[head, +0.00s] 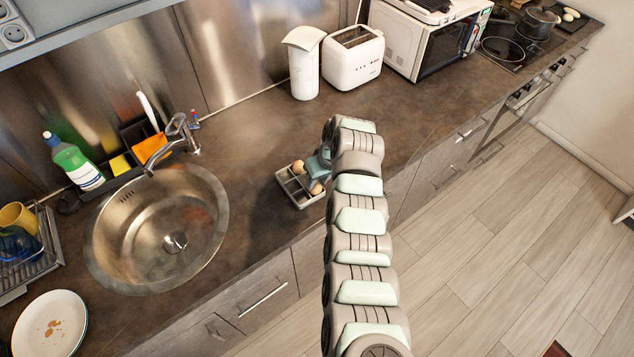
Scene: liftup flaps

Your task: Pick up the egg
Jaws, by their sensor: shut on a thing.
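A small grey divided tray (287,185) sits on the dark countertop, to the right of the sink. One brown egg (298,167) shows at the tray's back side. Another brown egg (316,188) shows at its right side, right under my gripper (316,177). My gripper reaches down over the tray's right side and is shut on this right egg. The fingertips are small and partly hidden by the gripper body. I cannot tell whether the held egg is clear of the tray.
A round steel sink (160,230) with a faucet (178,130) lies to the left. A white canister (304,65), a toaster (352,58) and a microwave (420,35) stand behind. A plate (50,325) is at the front left. The counter between tray and canister is clear.

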